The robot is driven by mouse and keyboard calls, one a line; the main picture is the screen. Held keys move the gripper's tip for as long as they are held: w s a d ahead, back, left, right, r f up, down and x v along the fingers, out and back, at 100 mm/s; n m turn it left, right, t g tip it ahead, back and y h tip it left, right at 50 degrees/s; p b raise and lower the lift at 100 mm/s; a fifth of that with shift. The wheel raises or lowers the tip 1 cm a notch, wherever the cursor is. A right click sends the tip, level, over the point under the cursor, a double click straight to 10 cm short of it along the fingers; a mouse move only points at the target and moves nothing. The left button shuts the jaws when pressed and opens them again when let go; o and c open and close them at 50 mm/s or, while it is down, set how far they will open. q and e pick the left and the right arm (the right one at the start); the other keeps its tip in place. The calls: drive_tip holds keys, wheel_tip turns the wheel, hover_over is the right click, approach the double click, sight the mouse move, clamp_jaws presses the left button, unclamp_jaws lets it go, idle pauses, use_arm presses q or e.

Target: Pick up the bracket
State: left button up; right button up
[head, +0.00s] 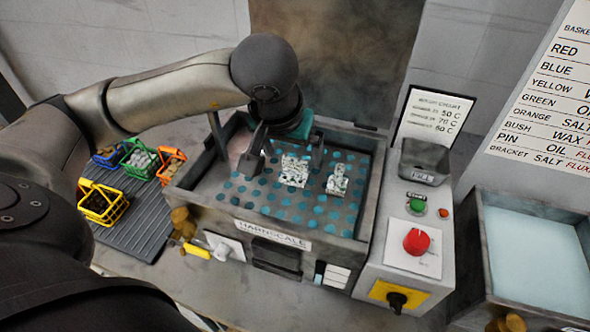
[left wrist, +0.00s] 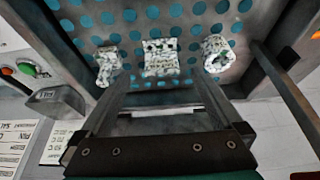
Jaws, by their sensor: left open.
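The bracket appears to be the broad, white-speckled middle piece (head: 294,171) on the blue-dotted floor of the open furnace chamber. It also shows in the left wrist view (left wrist: 160,58), just past the fingertips. My left gripper (head: 286,152) is open, reaching down into the chamber with one finger to each side of the bracket in the head view. In the left wrist view the gripper (left wrist: 160,88) has nothing between its fingers. I cannot tell how far its tips are above the floor. My right gripper is not in view.
A speckled stepped piece (head: 337,181) stands right of the bracket; a rounder piece (left wrist: 217,53) lies on its other side. Chamber walls (head: 330,245) surround them. Small coloured baskets (head: 103,203) stand left, a control panel (head: 412,245) and pale-blue tank (head: 535,262) right.

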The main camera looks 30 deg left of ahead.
sight(295, 162)
use_arm(q)
drive_tip(key=shift+x, duration=2.8)
drive_tip(key=shift+a, duration=0.1)
drive_tip(key=shift+r, duration=0.1)
drive_tip(key=shift+w, duration=0.1)
clamp_jaws()
